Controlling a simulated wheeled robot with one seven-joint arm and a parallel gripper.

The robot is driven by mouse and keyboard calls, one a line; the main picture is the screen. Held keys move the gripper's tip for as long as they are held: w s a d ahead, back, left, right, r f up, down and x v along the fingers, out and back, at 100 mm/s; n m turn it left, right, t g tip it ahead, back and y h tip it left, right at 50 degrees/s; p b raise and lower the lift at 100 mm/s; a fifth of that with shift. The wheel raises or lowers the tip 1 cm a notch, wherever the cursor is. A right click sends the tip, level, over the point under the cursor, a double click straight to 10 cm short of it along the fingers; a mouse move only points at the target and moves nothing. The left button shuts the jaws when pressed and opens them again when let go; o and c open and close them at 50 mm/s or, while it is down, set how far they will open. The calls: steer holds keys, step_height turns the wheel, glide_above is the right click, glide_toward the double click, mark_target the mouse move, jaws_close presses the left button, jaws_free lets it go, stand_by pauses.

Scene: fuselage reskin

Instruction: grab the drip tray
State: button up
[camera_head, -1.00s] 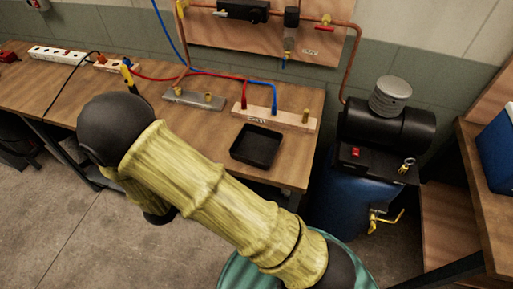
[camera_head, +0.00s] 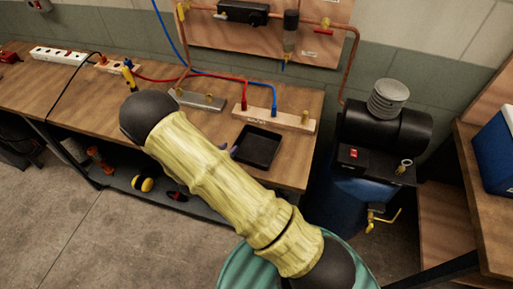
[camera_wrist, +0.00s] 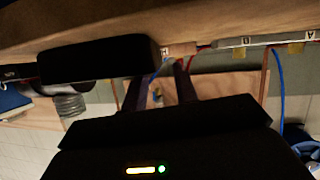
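The drip tray (camera_head: 257,147) is a shallow black square tray lying on the wooden workbench, near its right end. In the wrist view, which looks upside down, the tray (camera_wrist: 98,60) is a dark block close to my fingers. My gripper (camera_wrist: 161,76) is open, with background visible between its two dark fingers. The left finger in that view reaches toward the tray's edge; I cannot tell whether they touch. In the head view my yellow-sleeved arm hides most of the gripper. Small purple-grey tips (camera_head: 230,150) show just left of the tray.
A wooden block with red and blue hoses (camera_head: 277,117) stands right behind the tray. A grey metal bar (camera_head: 196,99) sits left of it. A blue tank with a black motor (camera_head: 385,130) stands right of the bench. A low shelf holds several tools.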

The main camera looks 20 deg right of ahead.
mark_target(235, 143)
steer(key=p+x, duration=0.2)
steer(key=x, duration=0.2)
steer(key=shift+d, duration=0.3)
steer(key=shift+w+d+f, duration=0.2)
steer(key=shift+w+d, duration=0.05)
steer(key=shift+w, duration=0.05)
jaws_close()
